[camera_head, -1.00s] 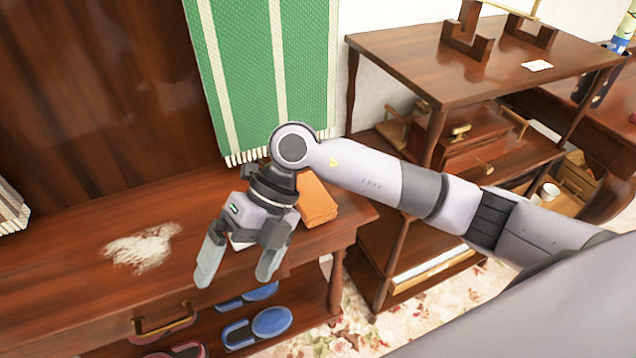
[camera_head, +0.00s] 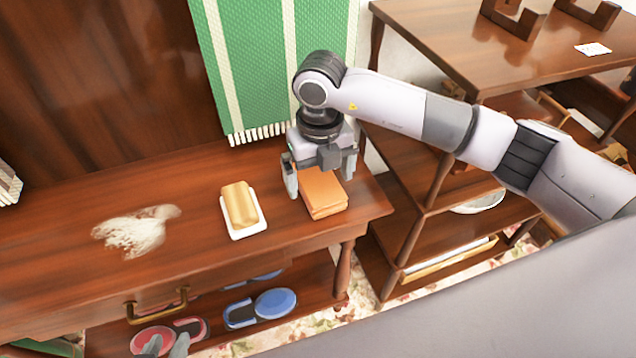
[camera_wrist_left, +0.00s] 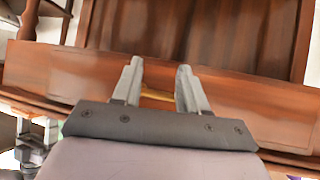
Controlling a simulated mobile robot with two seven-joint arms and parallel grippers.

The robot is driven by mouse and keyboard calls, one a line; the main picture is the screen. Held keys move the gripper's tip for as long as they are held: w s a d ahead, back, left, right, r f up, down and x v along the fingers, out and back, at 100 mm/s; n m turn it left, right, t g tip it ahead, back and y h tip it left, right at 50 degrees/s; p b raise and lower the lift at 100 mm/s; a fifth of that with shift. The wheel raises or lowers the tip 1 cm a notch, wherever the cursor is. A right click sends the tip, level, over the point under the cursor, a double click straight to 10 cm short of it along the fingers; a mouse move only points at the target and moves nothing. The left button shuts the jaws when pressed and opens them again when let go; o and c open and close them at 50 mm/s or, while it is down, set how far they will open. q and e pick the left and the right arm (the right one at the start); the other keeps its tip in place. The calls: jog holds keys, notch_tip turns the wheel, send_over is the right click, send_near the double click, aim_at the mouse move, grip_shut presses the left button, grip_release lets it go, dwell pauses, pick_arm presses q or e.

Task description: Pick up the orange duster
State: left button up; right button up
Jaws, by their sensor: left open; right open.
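The orange duster (camera_head: 324,196) is a flat, folded-looking orange block near the right end of the wooden table. My right gripper (camera_head: 320,180) is open and points down over the far part of the duster, one finger near each side. Whether the fingers touch it is unclear, and the gripper hides its far end. My left gripper (camera_head: 165,346) shows only partly at the bottom left of the head view, low in front of the table. In the left wrist view its open, empty fingers (camera_wrist_left: 160,75) point at a wooden front, with a brass-coloured strip between them.
A tan bar on a white dish (camera_head: 262,226) lies left of the duster. Pale powder (camera_head: 136,231) is spread further left. Blue and red brushes or pads (camera_head: 274,303) lie on the lower shelf. A wooden shelf unit (camera_head: 470,52) stands to the right, behind my right arm.

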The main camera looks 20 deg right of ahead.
aim_at(320, 183)
notch_tip(320, 183, down, 2)
jog(key=shift+f, duration=0.25)
jog(key=c, duration=1)
notch_tip(320, 183, up, 20)
jog(key=shift+r+p, duration=0.1)
jog(key=shift+p, duration=0.4)
jog(key=o, duration=0.4)
jog(key=shift+c, duration=1.5)
